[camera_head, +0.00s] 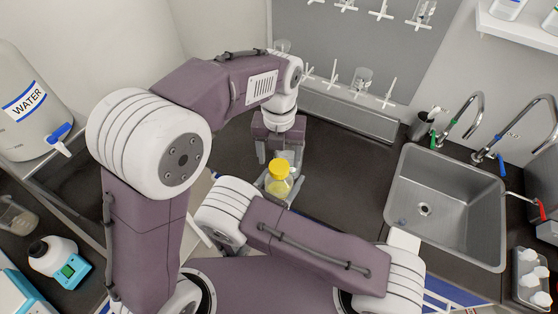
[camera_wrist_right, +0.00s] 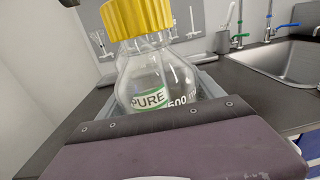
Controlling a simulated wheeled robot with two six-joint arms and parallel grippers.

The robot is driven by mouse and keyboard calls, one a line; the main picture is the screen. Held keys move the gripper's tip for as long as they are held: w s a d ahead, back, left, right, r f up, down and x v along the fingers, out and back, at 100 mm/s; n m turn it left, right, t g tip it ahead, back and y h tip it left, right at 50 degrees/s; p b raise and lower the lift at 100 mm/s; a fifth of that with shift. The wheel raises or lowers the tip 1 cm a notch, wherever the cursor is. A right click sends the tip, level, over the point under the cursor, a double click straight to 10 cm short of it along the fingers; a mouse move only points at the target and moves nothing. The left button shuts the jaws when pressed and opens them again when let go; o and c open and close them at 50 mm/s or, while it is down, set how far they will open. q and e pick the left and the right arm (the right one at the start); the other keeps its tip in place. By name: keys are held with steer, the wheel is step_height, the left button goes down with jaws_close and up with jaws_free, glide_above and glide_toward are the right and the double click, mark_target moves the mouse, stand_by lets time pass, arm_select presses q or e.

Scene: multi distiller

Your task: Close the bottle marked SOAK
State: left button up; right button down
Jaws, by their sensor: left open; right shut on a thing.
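A clear glass bottle (camera_head: 279,187) with a yellow cap (camera_head: 279,167) stands upright over the dark counter in the head view. In the right wrist view its label (camera_wrist_right: 150,98) reads PURE; no SOAK marking is readable in either view. The yellow cap (camera_wrist_right: 138,17) sits on the bottle's top; how tight it is cannot be told. My right gripper (camera_wrist_right: 160,90) is shut on the bottle, a finger on each side of its body. My left gripper (camera_head: 280,158) is open, pointing down just behind the cap. A clear glass shape (camera_head: 288,155) shows between its fingers, partly hidden.
A sink (camera_head: 470,225) with taps is at the right. A WATER carboy (camera_head: 25,105) stands on the left. A grey pegboard (camera_head: 340,40) with glassware is at the back. The counter between my left gripper and the sink is clear.

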arm_select(q)
step_height(320, 180, up, 2)
steer(key=shift+c, duration=0.3)
